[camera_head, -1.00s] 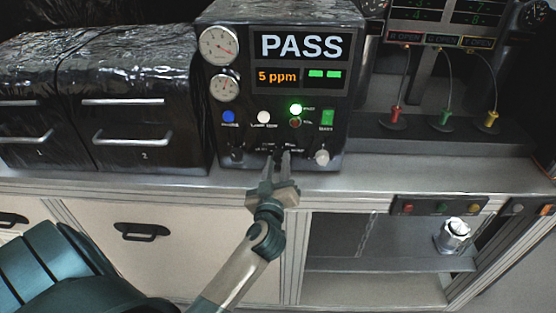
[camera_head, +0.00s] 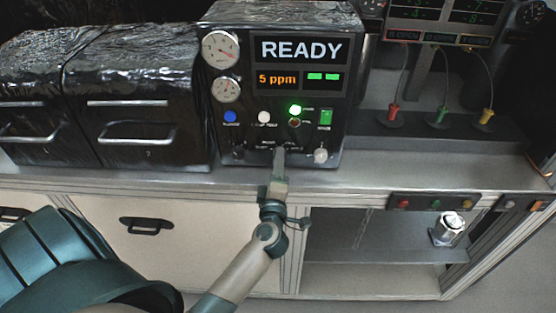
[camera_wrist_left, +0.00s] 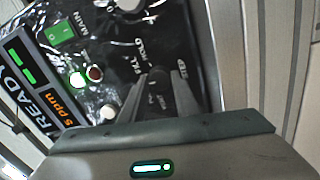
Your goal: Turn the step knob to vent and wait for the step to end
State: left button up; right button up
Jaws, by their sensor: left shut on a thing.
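The black test unit (camera_head: 275,100) stands on the bench, and its screen (camera_head: 301,50) reads READY above 5 ppm and two green bars. My left gripper (camera_head: 280,150) is at the lower middle of its front panel, seen nearly edge-on, and hides the step knob there. In the left wrist view the dark step knob (camera_wrist_left: 159,77) sits between the fingers of my left gripper (camera_wrist_left: 164,82), which is shut on it. Labels such as HOLD, FILL and STEP show around it; the knob's exact setting cannot be read. My right gripper is not in view.
A green lamp (camera_head: 295,109) is lit on the panel, near a green switch (camera_head: 325,118) and a pale knob (camera_head: 320,155). Black drawer units (camera_head: 150,110) stand to the left. A shelf holding a metal fitting (camera_head: 447,229) lies below right.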

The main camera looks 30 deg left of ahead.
pick_arm(q)
jog(key=n, duration=0.5)
jog(key=shift+f+y, duration=0.1)
jog(key=shift+y, duration=0.2)
jog(key=n, duration=0.4)
jog(key=shift+d, duration=0.1)
jog(key=n+b, duration=0.1)
jog(key=n, duration=0.4)
jog(key=shift+g, duration=0.4)
jog(key=shift+n+y, duration=0.3)
jog(key=shift+n, duration=0.1)
jog(key=o, duration=1)
jog(key=shift+o, duration=0.2)
jog(key=shift+d, duration=0.1)
